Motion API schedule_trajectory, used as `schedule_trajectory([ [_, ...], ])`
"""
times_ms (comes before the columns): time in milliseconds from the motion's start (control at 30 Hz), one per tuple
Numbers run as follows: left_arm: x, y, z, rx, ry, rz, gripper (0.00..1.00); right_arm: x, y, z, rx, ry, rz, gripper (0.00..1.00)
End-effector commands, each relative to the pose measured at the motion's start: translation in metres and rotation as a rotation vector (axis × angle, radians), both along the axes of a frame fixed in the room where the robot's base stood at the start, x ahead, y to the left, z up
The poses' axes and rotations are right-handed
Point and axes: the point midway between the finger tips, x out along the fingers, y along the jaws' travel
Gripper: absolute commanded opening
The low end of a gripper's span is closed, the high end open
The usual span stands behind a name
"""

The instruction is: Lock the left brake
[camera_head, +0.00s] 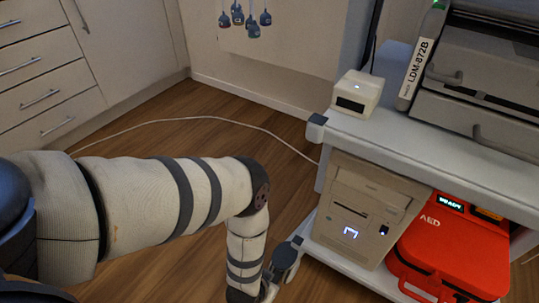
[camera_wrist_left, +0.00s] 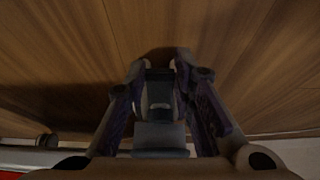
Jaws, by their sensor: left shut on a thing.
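The white cart (camera_head: 373,139) stands on the right in the head view. A dark grey part (camera_head: 285,262) sits at its lower left front corner, by the floor. My left arm reaches down to it, and my left gripper (camera_head: 267,291) is beside it, partly cut off by the bottom edge. In the left wrist view my left gripper (camera_wrist_left: 159,68) has its two fingers on either side of a dark grey piece, which looks like the brake (camera_wrist_left: 160,134), and is shut on it. The wheel and the brake's lock position cannot be made out. My right gripper is not in view.
The cart carries a beige computer (camera_head: 362,205) and a red AED case (camera_head: 455,250) below, and a small white box (camera_head: 357,94) and grey equipment (camera_head: 480,100) on top. A white cable (camera_head: 200,118) crosses the wooden floor. Drawers (camera_head: 40,65) stand at upper left.

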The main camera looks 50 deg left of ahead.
Motion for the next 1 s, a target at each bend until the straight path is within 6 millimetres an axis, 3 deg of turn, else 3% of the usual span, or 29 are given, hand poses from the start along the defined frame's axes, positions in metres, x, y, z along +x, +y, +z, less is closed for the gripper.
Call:
schedule_trajectory([
  [333, -0.0011, -0.0004, -0.0079, 0.028, -0.118, 0.0, 0.0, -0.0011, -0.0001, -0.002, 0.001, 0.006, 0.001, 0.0],
  [833, -0.0002, -0.0003, -0.0083, 0.033, -0.135, -0.001, 0.0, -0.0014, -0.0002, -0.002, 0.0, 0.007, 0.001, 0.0],
  [867, -0.0002, -0.0003, -0.0083, 0.033, -0.135, -0.001, 0.3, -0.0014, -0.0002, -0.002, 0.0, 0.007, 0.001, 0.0],
  [900, -0.0002, -0.0002, -0.0083, 0.033, -0.135, -0.001, 0.39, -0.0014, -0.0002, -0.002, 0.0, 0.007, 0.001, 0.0],
  [1000, -0.0002, -0.0002, -0.0083, 0.033, -0.135, -0.001, 0.43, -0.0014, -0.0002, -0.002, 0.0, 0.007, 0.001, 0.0],
])
